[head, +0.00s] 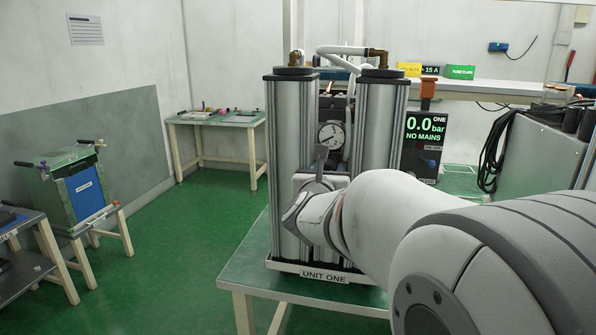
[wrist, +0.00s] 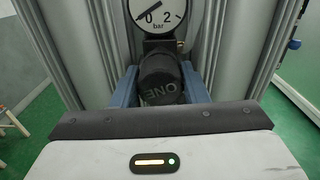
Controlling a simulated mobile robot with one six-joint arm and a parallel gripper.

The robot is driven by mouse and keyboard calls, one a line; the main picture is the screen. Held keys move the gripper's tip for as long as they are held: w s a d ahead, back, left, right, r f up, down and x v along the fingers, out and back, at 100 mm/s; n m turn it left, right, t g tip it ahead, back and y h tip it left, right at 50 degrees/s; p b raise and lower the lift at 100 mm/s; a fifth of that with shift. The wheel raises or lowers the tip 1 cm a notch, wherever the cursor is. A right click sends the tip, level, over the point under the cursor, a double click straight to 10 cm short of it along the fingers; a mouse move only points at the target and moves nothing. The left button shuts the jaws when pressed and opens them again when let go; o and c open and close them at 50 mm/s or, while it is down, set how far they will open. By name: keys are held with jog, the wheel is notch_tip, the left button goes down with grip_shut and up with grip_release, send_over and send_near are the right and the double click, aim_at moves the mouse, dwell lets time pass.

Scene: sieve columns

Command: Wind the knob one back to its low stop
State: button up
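Knob one (wrist: 161,82) is a black round knob marked ONE, below the pressure gauge (wrist: 159,14) in the wrist view. The lettering on it sits tilted. My gripper (wrist: 160,73) has one blue finger on each side of the knob, and both appear to press against it. In the head view the gauge (head: 331,135) shows between the two columns of unit one (head: 324,275). The knob is hidden there behind my wrist. The gauge needle points to the lower left, near 0. The display (head: 425,132) reads ONE, 0.0 bar, NO MAINS.
Two tall metal columns (head: 292,150) flank the gauge closely, leaving little room sideways. Unit one stands on a green-topped table (head: 245,285). A bench (head: 222,118) stands at the back left, a blue case (head: 85,192) at far left. The green floor between is clear.

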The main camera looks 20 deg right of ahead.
jog(key=c, duration=0.5)
